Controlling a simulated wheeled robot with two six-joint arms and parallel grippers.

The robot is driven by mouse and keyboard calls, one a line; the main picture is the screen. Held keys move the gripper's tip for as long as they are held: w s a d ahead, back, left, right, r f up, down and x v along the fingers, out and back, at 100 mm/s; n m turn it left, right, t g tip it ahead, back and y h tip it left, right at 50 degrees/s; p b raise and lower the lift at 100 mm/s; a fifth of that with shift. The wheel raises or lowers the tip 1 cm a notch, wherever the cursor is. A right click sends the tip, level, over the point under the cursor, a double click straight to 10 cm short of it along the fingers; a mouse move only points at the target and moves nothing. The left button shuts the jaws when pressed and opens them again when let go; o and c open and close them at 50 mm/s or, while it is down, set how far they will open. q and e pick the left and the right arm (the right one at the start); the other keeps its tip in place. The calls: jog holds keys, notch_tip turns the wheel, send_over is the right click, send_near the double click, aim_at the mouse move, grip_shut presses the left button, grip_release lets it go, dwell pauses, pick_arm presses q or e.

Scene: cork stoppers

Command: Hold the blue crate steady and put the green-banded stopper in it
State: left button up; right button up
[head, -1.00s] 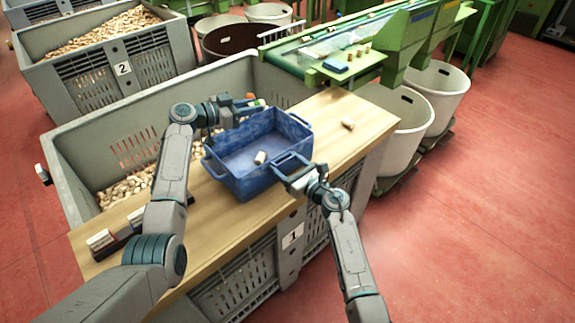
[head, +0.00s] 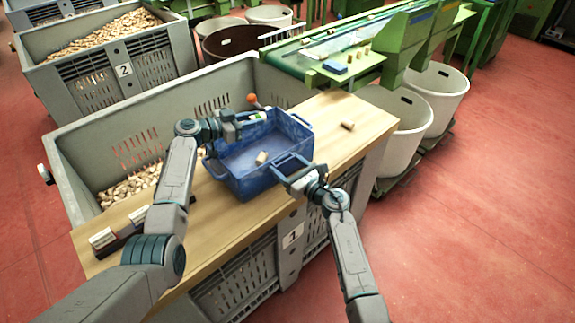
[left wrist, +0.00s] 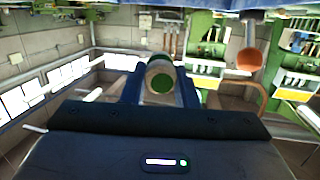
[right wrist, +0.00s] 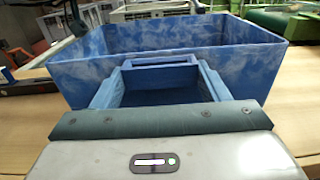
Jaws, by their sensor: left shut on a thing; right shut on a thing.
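The blue crate (head: 245,187) stands on the wooden board, and its near wall and handle show in the right wrist view (right wrist: 85,82). One plain stopper (head: 262,158) lies inside it. My left gripper (head: 246,117) is shut on the green-banded stopper (head: 259,117) over the back left part of the crate. In the left wrist view the stopper's green end (left wrist: 160,82) shows between the fingers. My right gripper (head: 292,170) is shut on the crate's handle at its near right side; its fingers show in the right wrist view (right wrist: 158,85).
A loose cork (head: 347,125) lies on the wooden board (head: 330,150) right of the crate. A dark rack with stoppers (head: 112,242) sits at the board's left end. An orange round thing (head: 252,98) shows just behind the crate. A large grey bin (head: 75,150) holds many corks.

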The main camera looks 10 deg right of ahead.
pick_arm(q)
jog(key=o, duration=1)
jog(key=shift+s+f, duration=0.2)
jog(key=shift+f, duration=0.4)
jog(key=shift+s+f, duration=0.15)
jog(key=shift+f, duration=0.4)
pick_arm(e)
jog(key=shift+w+r, duration=0.1)
jog(key=shift+r, duration=0.3)
jog(key=shift+w+d+f, duration=0.25)
jog(key=shift+w+f, duration=0.2)
jog(key=shift+f, duration=0.05)
jog(key=shift+s+a, duration=0.2)
pick_arm(q)
jog(key=r+v, duration=0.2)
jog(key=v, duration=1)
jog(key=shift+w, duration=0.3)
pick_arm(e)
jog(key=shift+f, duration=0.1)
pick_arm(q)
jog(key=shift+r, duration=0.1)
jog(key=shift+a, duration=0.1)
pick_arm(e)
jog(key=o, duration=1.4)
